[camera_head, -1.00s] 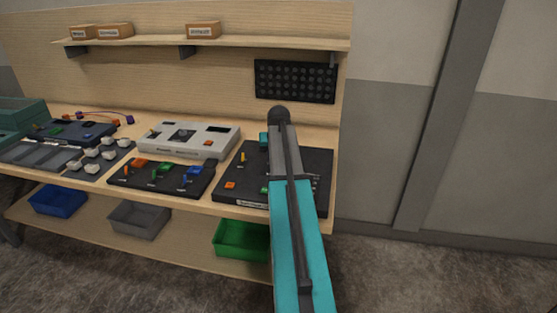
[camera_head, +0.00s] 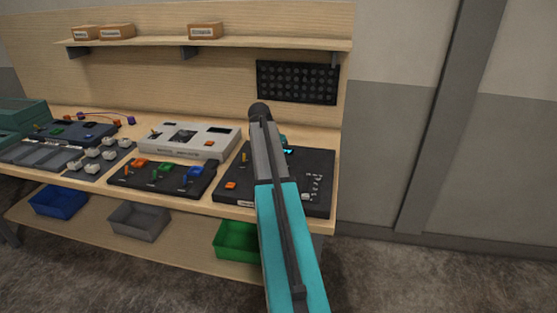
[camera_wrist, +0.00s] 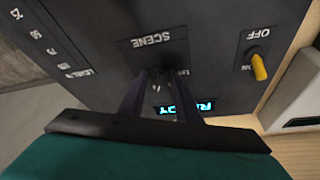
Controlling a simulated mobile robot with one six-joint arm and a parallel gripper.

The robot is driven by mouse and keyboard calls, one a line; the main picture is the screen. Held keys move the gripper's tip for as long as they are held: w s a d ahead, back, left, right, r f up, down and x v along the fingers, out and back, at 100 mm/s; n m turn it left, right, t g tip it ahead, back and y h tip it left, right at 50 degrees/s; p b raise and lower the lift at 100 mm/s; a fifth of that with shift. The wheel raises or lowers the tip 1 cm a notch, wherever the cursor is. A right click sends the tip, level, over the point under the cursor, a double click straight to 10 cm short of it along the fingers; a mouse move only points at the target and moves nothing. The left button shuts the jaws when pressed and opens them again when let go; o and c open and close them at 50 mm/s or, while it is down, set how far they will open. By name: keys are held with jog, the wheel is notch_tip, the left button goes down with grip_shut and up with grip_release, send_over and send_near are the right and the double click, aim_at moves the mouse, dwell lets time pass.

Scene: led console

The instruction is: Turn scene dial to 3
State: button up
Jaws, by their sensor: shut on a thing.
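The dark console panel (camera_head: 318,160) lies at the right end of the bench, partly behind my arm. In the wrist view its face (camera_wrist: 225,30) appears upside down, with a SCENE label (camera_wrist: 152,40). My gripper (camera_wrist: 161,78) is at the panel just below that label in the picture, its fingers closed in on the scene dial. The dial is mostly hidden between the fingers, and its setting cannot be read. A lit cyan display (camera_wrist: 184,108) reading READY shows beside the fingers; it also shows in the head view (camera_head: 287,151).
A yellow toggle (camera_wrist: 259,67) marked OFF is to the right in the wrist view. A LEVEL scale (camera_wrist: 65,55) is at the left. A white console (camera_head: 205,140) and a dark switch panel (camera_head: 160,178) stand left of the console. A shelf (camera_head: 230,46) runs above.

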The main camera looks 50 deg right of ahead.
jog(key=shift+w+a+m, duration=0.2)
jog(key=shift+m, duration=0.1)
jog(key=o, duration=1)
jog(key=shift+d, duration=0.1)
jog(key=shift+s, duration=0.1)
jog(key=shift+b+v, duration=1.45)
jog(key=shift+v, duration=5.45)
